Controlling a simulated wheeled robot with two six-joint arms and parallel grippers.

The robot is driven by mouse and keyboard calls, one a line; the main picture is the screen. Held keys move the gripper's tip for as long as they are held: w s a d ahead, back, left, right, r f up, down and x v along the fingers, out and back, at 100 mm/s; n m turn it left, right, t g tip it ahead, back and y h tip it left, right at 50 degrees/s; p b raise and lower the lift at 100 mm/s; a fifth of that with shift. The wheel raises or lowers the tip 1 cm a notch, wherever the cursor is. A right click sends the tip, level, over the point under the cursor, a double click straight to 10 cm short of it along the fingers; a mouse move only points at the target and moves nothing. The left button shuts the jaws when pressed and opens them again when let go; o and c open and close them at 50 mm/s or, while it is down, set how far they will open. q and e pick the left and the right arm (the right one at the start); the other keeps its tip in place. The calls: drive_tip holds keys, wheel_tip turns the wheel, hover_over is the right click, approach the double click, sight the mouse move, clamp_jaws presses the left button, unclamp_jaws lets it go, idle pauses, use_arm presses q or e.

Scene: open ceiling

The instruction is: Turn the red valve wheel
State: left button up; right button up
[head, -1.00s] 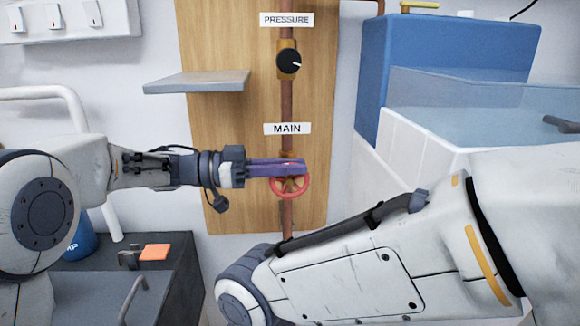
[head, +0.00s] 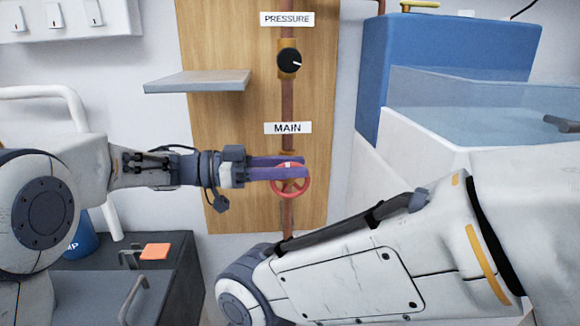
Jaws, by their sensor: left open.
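The red valve wheel (head: 291,193) sits on a copper pipe below the "MAIN" label (head: 287,128) on the wooden panel. My left gripper (head: 305,167) reaches in from the left with its purple fingers level and spread apart. The fingertips overlap the top part of the wheel in the picture. A bit of the rim shows between them, but I cannot tell whether they touch it. My right arm crosses the lower right, and its gripper is out of view.
A black knob (head: 289,60) sits higher on the pipe under the "PRESSURE" label. A grey shelf (head: 197,81) juts out at upper left of the panel. A blue box (head: 445,50) and a clear-walled tank (head: 480,100) stand at right. A dark cabinet (head: 180,275) is below left.

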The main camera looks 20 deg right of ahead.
use_arm(q)
drive_tip(key=p+v, duration=0.4)
drive_tip(key=v, duration=0.6)
drive_tip(key=shift+a, duration=0.25)
drive_tip(key=shift+w, duration=0.1)
